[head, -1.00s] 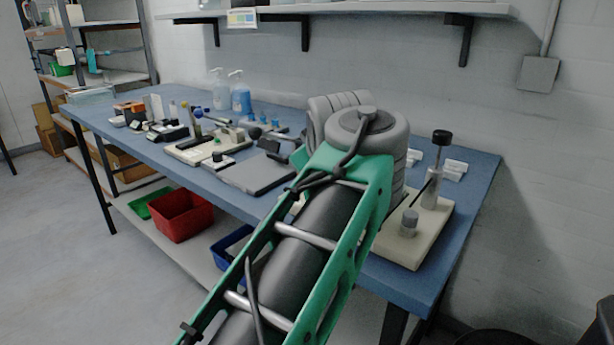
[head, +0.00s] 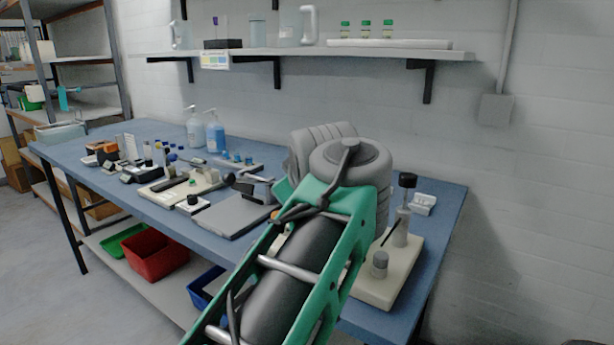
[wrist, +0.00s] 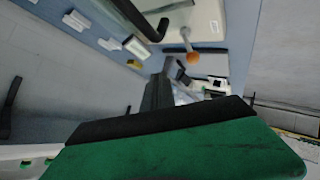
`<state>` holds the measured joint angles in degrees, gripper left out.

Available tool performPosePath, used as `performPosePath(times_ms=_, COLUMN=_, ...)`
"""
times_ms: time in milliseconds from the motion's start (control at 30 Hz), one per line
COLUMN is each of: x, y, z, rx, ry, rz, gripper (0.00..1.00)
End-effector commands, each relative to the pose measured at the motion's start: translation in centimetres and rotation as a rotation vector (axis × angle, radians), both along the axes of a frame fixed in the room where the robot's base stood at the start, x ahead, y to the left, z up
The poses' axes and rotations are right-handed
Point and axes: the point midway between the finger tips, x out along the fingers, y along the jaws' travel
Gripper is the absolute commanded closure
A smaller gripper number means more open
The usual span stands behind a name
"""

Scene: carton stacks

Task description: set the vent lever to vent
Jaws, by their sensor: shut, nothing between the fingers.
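A small orange knob on a pale stem (wrist: 193,58) shows in the wrist view; it may be the vent lever, but no marking is readable. A bit of orange (head: 275,214) also shows beside my arm in the head view. My gripper (wrist: 168,66) shows as a narrow dark grey shape just left of the orange knob, shut and empty. I cannot tell whether it touches the knob. In the head view my green and grey arm hides the gripper and part of the bench behind it.
The blue bench (head: 95,158) carries a flat grey plate (head: 232,216), small instruments and two pump bottles (head: 215,137). A beige-based device (head: 385,290) with a black-topped post stands at the right end. A wall shelf (head: 300,52) hangs above. Red bin (head: 155,255) sits below.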

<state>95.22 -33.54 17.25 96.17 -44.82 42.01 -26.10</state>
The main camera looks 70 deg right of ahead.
Motion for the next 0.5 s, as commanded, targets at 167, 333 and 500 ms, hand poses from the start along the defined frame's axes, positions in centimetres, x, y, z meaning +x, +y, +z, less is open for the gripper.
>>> performPosePath(times_ms=167, x=-1.8, y=2.1, z=3.2, rx=-0.005, ry=0.002, rz=0.002, gripper=1.0)
performPosePath(times_ms=333, x=-3.9, y=4.9, z=5.0, rx=-0.004, ry=0.0, rz=-0.006, gripper=1.0)
performPosePath(times_ms=500, x=-4.9, y=6.7, z=5.8, rx=-0.001, ry=0.0, rz=-0.003, gripper=1.0)
